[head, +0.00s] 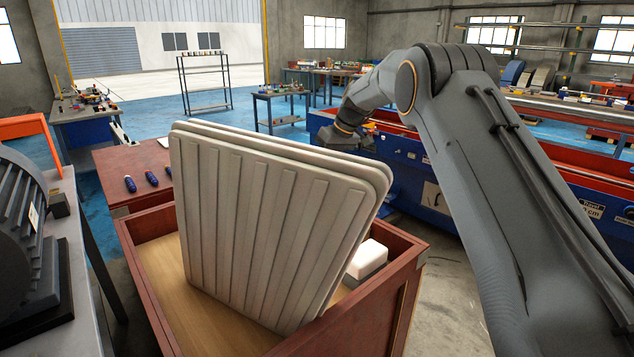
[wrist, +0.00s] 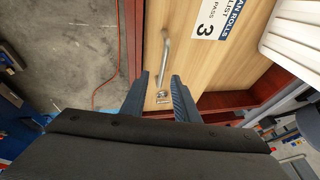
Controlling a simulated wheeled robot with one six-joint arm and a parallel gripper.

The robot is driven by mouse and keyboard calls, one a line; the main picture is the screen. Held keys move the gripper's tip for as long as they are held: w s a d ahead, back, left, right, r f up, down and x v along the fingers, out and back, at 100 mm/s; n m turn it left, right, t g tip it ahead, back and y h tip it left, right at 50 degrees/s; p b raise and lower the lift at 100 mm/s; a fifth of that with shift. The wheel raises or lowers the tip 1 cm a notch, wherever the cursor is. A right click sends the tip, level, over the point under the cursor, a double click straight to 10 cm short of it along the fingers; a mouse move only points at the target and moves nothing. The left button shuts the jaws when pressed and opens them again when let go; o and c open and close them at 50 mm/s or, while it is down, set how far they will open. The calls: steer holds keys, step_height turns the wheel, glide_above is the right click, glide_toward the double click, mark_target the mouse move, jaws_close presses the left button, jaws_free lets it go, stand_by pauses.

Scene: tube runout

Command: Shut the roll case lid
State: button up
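The roll case (head: 385,305) is a red-brown wooden box with a light wood inside, and it stands open. My gripper (wrist: 159,80) is open and empty. The handle lies beyond and partly between the fingers, with no clear contact. In the head view the fingertips are hidden.
A white block (head: 369,256) sits by the ribbed panel. Blue-handled tools (head: 151,178) lie on a red-brown surface behind. A long blue and red machine (head: 400,165) stands beyond my arm. A bench with a dark ribbed motor (head: 20,230) is at left. An orange cable (wrist: 110,55) crosses the concrete floor.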

steer(key=shift+v, duration=1.8)
